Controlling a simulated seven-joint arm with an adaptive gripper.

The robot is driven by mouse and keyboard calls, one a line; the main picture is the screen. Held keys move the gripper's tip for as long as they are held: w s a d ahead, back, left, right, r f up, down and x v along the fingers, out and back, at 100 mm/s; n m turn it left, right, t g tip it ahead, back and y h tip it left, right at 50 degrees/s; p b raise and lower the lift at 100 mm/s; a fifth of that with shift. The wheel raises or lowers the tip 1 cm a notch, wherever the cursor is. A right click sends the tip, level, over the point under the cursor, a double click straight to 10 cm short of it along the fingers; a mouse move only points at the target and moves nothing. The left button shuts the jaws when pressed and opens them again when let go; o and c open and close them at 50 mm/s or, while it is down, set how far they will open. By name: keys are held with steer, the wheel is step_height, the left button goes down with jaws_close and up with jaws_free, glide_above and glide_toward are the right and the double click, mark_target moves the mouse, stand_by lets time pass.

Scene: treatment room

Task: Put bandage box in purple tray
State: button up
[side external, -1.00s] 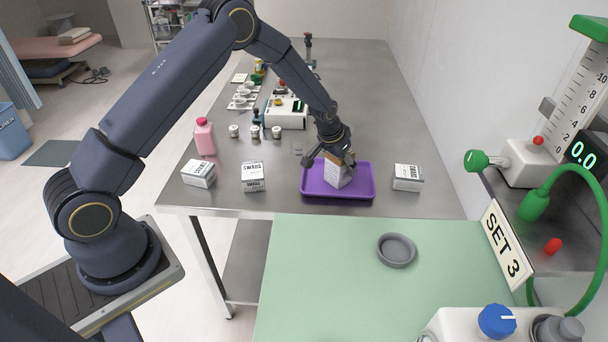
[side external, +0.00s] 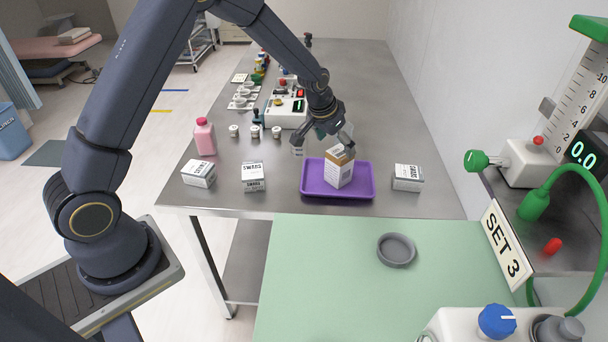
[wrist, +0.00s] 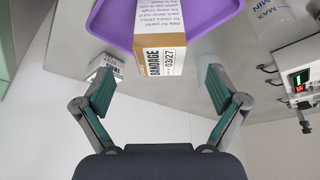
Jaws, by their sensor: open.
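The bandage box (side external: 339,167), white with a brown top, stands upright in the purple tray (side external: 364,186) on the steel table. In the wrist view its label reads BANDAGE, and the box (wrist: 160,40) stands with the purple tray (wrist: 205,14) around it. My gripper (side external: 322,144) is open and empty, above and just behind the box. In the wrist view the two fingers of my gripper (wrist: 158,92) are spread wide, with the box beyond their tips and apart from them.
White swabs boxes stand left of the tray (side external: 253,177) (side external: 199,173), and another white box (side external: 408,177) stands right. A pink bottle (side external: 204,137) and a device with a display (side external: 286,113) are farther back. A grey dish (side external: 396,250) lies on the green surface in front.

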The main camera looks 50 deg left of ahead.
steer(key=s+r, duration=1.2)
steer(key=r, duration=0.4)
steer(key=s+d+r, duration=0.1)
steer(key=s+r, duration=0.1)
steer(key=s, duration=0.8)
steer(key=s+d+r+t, duration=0.1)
steer(key=s+r, duration=0.1)
steer(key=s, duration=0.8)
steer(key=shift+s, duration=0.4)
